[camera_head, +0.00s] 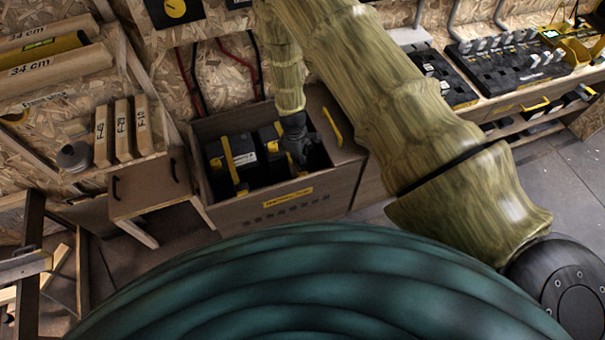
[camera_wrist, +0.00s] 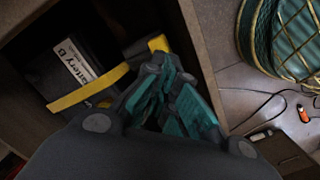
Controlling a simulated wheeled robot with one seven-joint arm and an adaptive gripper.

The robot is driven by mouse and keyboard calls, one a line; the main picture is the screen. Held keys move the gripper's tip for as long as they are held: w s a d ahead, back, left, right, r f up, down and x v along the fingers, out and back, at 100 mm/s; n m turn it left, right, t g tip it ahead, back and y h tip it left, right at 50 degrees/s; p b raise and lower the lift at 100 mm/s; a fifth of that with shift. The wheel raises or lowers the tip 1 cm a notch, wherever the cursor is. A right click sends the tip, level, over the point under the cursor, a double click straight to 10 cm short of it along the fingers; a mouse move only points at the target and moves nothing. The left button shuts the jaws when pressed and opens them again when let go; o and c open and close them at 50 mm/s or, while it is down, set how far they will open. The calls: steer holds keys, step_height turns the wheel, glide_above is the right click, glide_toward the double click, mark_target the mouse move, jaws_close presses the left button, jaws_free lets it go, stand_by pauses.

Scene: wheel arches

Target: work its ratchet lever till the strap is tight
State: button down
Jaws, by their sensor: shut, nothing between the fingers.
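An open wooden box (camera_head: 262,205) holds two dark batteries. The left battery (camera_head: 215,160) has a yellow strap (camera_head: 229,160) over it. The right battery (camera_head: 265,135) is partly hidden by my gripper (camera_head: 297,150), which is down inside the box at its right side. In the wrist view, a battery labelled "Battery B" (camera_wrist: 50,75) lies left of my gripper (camera_wrist: 172,98), with a yellow strap (camera_wrist: 88,90) running up to the fingers. My teal-padded fingers are shut and empty, close to the strap's upper end. I cannot make out the ratchet lever clearly; the fingers may hide it.
The box's walls, including its right wall (camera_wrist: 205,55), stand close around my gripper. A small cabinet (camera_head: 150,187) is left of the box. A bench with black trays (camera_head: 510,60) runs along the right. A cable (camera_wrist: 265,103) lies on the floor.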

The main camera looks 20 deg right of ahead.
mark_target(301, 174)
steer(key=shift+s+d+f+b, duration=0.15)
steer(key=shift+f+b, duration=0.75)
steer(key=shift+f, duration=0.85)
steer(key=shift+s+d+f+b, duration=0.1)
steer(key=shift+f+b, duration=0.75)
steer(key=shift+f, duration=0.85)
steer(key=shift+f+b, duration=1.6)
steer(key=shift+f, duration=0.65)
steer(key=shift+w+a+r+b, duration=0.15)
steer(key=shift+w+a+r, duration=0.15)
steer(key=shift+w+a, duration=0.25)
steer(key=shift+w+a+r+b, duration=0.15)
steer(key=shift+w+a+r, duration=0.1)
steer(key=shift+w+a, duration=0.3)
steer(key=shift+s, duration=0.15)
